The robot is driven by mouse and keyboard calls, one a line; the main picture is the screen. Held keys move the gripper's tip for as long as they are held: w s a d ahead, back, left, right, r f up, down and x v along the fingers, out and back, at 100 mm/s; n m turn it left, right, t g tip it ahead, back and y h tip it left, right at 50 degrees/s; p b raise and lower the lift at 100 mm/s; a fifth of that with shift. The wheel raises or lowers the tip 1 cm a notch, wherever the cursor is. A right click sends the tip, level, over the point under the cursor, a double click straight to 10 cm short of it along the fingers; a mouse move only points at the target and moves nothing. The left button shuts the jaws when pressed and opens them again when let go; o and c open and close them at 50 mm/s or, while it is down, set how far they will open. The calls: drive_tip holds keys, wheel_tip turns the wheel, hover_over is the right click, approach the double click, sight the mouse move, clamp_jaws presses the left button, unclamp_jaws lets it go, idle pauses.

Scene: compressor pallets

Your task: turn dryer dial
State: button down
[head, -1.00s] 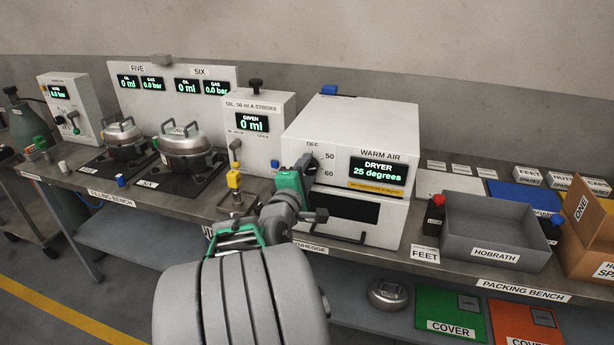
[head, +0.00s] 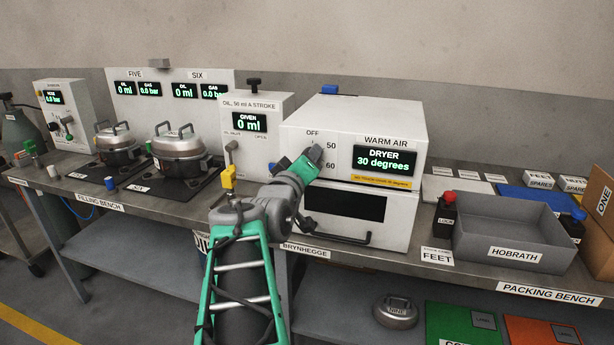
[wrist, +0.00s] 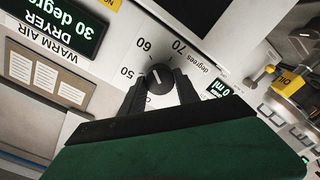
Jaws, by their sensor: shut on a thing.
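The dryer (head: 350,120) is a white box marked WARM AIR on the bench, and its display (head: 384,161) reads 30 degrees. Its dial is a round black knob (wrist: 160,79) with a light pointer line, ringed by the marks 50, 60 and 70 degrees in the wrist view. The line runs roughly up and down in that picture, its marked end hard to tell. My gripper (head: 314,154) is at the dryer's front left, with its dark fingers (wrist: 159,88) on both sides of the knob, shut on it. In the head view the gripper hides the knob.
A black drawer handle (head: 340,236) juts out below the dryer. The oil unit (head: 255,130) with its yellow-tipped nozzle (head: 228,178) stands close to the left of my arm. A grey HOBRATH bin (head: 515,252) and a red-topped LOCK item (head: 446,212) are on the right.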

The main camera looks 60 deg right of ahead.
drive_tip(key=m+b, duration=1.1)
drive_tip(key=b, duration=0.3)
drive_tip(key=shift+s+f, duration=0.1)
drive_tip(key=c, duration=0.9)
unclamp_jaws()
